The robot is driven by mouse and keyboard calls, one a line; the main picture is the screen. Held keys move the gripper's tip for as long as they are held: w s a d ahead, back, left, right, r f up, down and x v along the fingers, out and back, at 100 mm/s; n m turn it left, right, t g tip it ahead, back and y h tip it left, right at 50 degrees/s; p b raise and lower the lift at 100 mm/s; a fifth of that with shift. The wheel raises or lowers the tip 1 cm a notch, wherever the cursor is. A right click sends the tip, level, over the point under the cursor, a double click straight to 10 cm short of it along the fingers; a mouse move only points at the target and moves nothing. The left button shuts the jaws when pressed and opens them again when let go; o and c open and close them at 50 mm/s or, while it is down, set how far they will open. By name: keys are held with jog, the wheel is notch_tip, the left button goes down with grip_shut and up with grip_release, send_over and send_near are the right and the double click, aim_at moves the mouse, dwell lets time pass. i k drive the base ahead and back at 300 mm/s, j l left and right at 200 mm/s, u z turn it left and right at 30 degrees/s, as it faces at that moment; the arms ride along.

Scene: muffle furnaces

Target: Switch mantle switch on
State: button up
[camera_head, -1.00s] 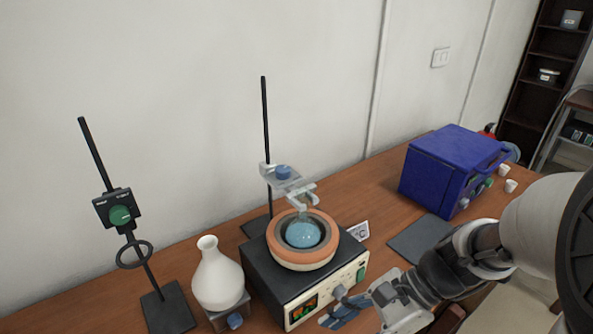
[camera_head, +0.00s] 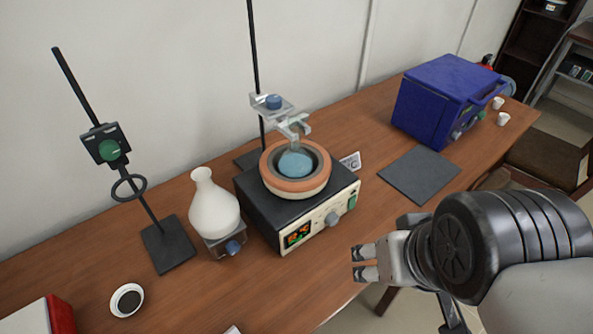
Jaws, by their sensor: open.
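The heating mantle (camera_head: 255,208) is a black box with a cream front panel and an orange ring bowl on top, standing on the wooden table. A round flask with blue contents (camera_head: 295,163) sits in the bowl under a clamp. The front panel carries a lit display (camera_head: 297,236), a grey knob (camera_head: 331,218) and a green switch (camera_head: 351,202) at its right end. Whether the switch is pressed is too small to tell. My gripper (camera_head: 357,263) is open and empty, in front of the panel and below the switch in the picture, apart from the mantle.
A white flask (camera_head: 213,205) stands on a small stand left of the mantle. A metal stand with a ring (camera_head: 168,243) is farther left. A dark mat (camera_head: 419,174) and a blue furnace (camera_head: 443,100) lie to the right. A small sign (camera_head: 350,161) stands behind the mantle.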

aim_at(351, 204)
jog(key=k+l+u, duration=0.2)
jog(key=u, duration=0.15)
jog(key=k+l+u, duration=0.2)
jog(key=u, duration=0.15)
